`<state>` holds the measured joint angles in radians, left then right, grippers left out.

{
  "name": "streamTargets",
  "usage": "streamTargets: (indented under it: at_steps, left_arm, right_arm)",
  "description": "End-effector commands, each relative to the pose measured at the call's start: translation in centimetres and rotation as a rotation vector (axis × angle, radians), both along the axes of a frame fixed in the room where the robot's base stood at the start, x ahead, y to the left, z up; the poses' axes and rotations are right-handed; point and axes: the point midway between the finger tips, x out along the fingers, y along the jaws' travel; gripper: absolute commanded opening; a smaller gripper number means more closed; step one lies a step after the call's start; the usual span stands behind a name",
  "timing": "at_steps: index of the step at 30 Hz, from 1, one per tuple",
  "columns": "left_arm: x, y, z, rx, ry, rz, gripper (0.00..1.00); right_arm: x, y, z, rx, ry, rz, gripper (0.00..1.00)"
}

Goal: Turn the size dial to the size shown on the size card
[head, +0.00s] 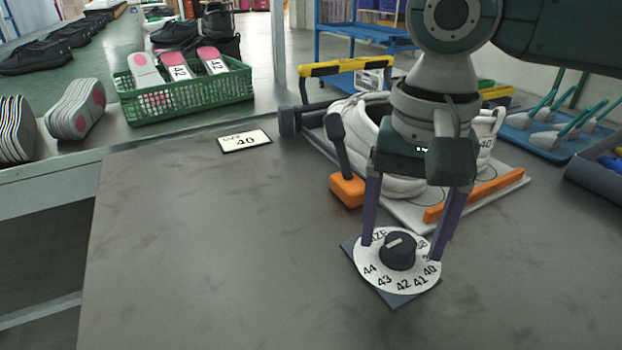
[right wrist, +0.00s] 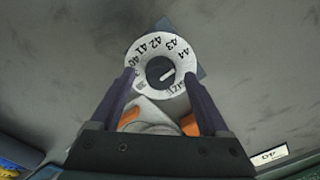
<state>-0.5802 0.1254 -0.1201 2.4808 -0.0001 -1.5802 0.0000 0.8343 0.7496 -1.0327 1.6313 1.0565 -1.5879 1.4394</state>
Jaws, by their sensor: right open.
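The size dial (head: 385,284) is a white disc with printed sizes, on a dark square base on the table. Its black knob (head: 398,252) has a white pointer line, which also shows in the right wrist view (right wrist: 160,69). There the line slants up to the right, toward the side past 44; the exact mark is unclear. The size card (head: 245,141) lies left of the dial and reads 40. My right gripper (head: 402,250) is open, pointing down, with its fingers on either side of the knob, apart from it. My left gripper is not in view.
Behind the dial are white shoes (head: 358,125) on a board with an orange bar (head: 474,193), and an orange block with a grey handle (head: 347,188). A green crate (head: 190,97) of insoles stands back left. The table's left and front are clear.

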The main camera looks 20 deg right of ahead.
Motion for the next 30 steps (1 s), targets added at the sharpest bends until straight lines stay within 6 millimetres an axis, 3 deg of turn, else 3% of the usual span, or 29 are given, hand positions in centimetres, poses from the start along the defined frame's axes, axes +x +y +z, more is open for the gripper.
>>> streamTargets:
  at_steps: [10,30]
  left_arm:
    - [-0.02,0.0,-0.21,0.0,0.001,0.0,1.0]
    - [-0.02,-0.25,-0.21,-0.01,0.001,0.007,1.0]
  right_arm:
    - [0.01,0.02,-0.54,-0.001,-0.001,0.001,0.79]
    - [0.01,-0.01,-0.52,-0.001,-0.001,0.001,0.04]
